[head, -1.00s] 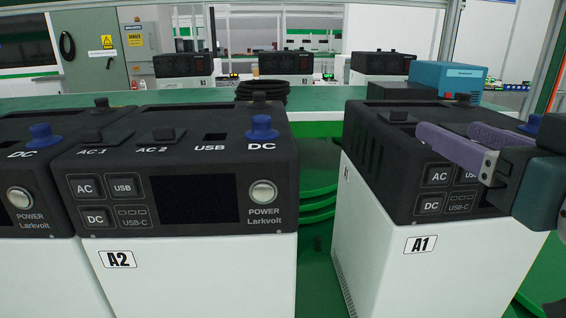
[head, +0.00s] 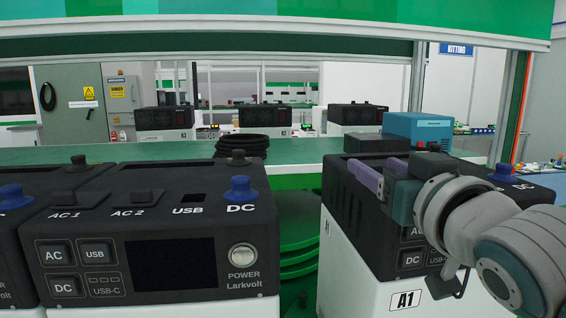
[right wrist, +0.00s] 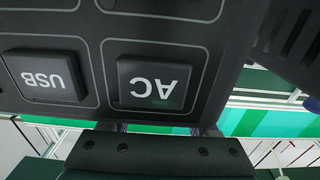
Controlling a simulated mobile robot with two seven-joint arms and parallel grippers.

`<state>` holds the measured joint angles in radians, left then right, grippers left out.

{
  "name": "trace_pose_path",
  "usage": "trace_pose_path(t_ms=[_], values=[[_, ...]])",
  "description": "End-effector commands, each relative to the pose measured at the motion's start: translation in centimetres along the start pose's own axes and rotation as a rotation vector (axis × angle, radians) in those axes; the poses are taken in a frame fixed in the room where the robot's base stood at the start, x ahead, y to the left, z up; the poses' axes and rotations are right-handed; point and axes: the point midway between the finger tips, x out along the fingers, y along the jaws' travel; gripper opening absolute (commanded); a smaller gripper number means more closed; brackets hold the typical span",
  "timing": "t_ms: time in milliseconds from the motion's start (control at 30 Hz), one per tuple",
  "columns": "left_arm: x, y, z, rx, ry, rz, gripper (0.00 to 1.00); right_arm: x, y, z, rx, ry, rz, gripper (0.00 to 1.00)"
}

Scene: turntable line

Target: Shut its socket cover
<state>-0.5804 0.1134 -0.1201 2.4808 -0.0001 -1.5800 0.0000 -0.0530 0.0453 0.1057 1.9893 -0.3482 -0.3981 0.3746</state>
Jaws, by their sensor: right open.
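The power station A1 (head: 345,262), white with a black top, stands at the right in the head view. Its blue DC cap (head: 503,173) shows at the right of its top. My right gripper (head: 382,172) is open, its purple fingers at the left part of A1's top; whether they touch it I cannot tell. The gripper and arm hide A1's AC covers and most of its panel. In the right wrist view, A1's AC button (right wrist: 153,85) and USB button (right wrist: 46,76) appear upside down. My left gripper is not in view.
The power station A2 (head: 150,264) stands to the left, with its AC 1 cover (head: 68,199), AC 2 cover (head: 141,197), open USB recess (head: 193,199) and blue DC cap (head: 241,190). Green turntable discs (head: 298,232) show in the gap. A cable coil (head: 241,146) and blue box (head: 418,128) stand behind.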

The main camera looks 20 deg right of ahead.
Motion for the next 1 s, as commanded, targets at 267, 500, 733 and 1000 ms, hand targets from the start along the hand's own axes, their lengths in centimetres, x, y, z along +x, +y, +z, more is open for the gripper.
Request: trace_pose_path(t_ms=[267,500,733,1000], values=[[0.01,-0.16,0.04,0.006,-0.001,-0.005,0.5,0.03,0.01,0.03,-0.001,-0.001,0.0,0.54],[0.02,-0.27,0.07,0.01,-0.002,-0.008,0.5,0.01,0.01,0.04,-0.001,-0.001,0.0,0.27],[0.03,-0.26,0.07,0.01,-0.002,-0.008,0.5,0.0,0.01,0.04,-0.001,-0.001,0.0,0.01],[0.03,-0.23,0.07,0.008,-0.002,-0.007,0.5,0.0,0.0,0.04,-0.001,-0.001,0.0,0.0]])
